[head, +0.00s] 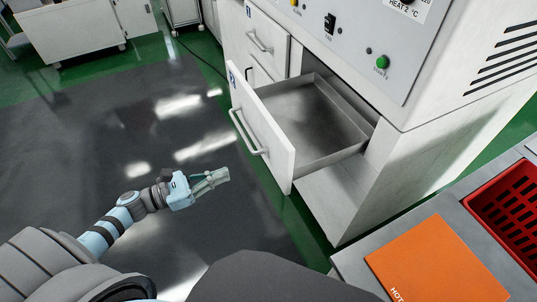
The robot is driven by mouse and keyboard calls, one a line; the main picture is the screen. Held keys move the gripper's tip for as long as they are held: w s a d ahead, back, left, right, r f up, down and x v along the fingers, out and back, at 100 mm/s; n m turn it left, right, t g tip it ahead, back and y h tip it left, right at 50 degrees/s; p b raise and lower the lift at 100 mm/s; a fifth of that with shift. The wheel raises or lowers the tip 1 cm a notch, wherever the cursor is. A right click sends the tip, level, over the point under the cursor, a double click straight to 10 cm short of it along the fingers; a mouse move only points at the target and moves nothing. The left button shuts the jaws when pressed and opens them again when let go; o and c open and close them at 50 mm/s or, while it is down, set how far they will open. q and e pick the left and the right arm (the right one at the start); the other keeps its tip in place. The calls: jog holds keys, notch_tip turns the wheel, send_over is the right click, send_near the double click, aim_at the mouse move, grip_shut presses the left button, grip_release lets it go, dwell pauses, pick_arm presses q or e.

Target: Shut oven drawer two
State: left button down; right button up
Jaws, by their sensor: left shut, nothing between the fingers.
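An oven drawer (262,125) stands pulled out of the white oven cabinet (335,200). It has a white front with a bar handle, and its metal tray inside looks empty. A label at the top of its front is too small to read surely. My left gripper (222,175) is shut and empty. In the picture it lies below and left of the drawer's handle (248,132), apart from it. My right gripper is not in view.
Another drawer front (262,45) with a handle sits flush above and behind. The control panel (360,35) has a green button. A grey bench at the lower right holds an orange board (435,260) and a red crate (490,192). The dark floor mat (80,150) at left is clear.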

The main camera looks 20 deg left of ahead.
pick_arm(q)
jog(key=d+r, duration=0.2)
jog(key=p, duration=0.1)
send_near(273, 155)
jog(key=x, duration=0.6)
jog(key=shift+w, duration=0.1)
jog(key=shift+d+r, duration=0.1)
jog(key=shift+d, duration=0.1)
jog(key=shift+w+d, duration=0.15)
jog(key=shift+d, duration=0.05)
jog(key=shift+w, duration=0.1)
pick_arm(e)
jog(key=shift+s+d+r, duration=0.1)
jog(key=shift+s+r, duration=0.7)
